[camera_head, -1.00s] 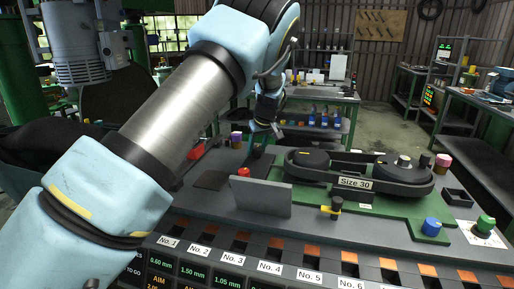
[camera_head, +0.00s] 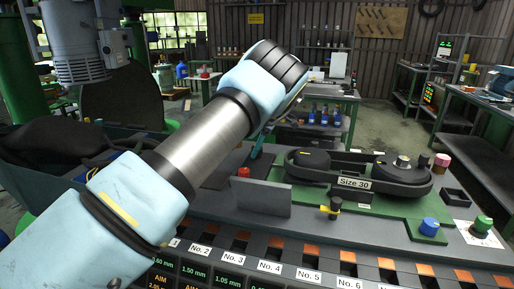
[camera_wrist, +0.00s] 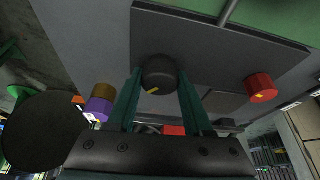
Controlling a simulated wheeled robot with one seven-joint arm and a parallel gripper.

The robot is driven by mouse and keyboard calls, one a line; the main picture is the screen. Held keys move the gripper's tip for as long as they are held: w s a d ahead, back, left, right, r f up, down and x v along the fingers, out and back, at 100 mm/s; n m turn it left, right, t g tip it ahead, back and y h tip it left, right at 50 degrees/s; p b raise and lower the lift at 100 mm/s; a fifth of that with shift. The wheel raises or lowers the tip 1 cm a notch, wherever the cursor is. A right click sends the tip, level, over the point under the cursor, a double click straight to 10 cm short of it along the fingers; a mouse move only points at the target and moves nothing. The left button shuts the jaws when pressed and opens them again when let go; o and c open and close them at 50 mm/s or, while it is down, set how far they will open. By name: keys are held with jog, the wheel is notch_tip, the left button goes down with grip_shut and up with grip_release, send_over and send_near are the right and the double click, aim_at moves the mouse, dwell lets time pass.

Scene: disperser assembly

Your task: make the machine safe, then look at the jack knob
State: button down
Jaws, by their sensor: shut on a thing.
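In the wrist view, the two teal fingers of my gripper (camera_wrist: 159,82) stand on either side of a round black knob (camera_wrist: 160,70) with a yellow mark. The gripper is shut on this knob, which sits on a dark plate. In the head view, my arm hides the knob and most of the gripper; only a teal piece of it (camera_head: 257,146) shows. A red knob (camera_wrist: 261,88) stands to the right in the wrist view. A red button (camera_head: 243,171) shows behind an upright grey plate in the head view. I cannot tell which knob is the jack knob.
A green plate carries a dark belt housing labelled Size 30 (camera_head: 355,183). A black knob with a yellow lever (camera_head: 334,205), a blue knob (camera_head: 430,226) and a green knob (camera_head: 482,224) stand nearby. A purple and brown cylinder (camera_wrist: 100,103) is left of the fingers.

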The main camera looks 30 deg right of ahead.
jog(key=n+g, duration=0.1)
jog(key=n, duration=0.2)
jog(key=n+g+p, duration=0.1)
jog(key=n, duration=0.1)
jog(key=shift+n+y+p, duration=0.3)
jog(key=shift+n+y, duration=0.1)
dwell(0.4)
jog(key=shift+c, duration=1.5)
grip_release()
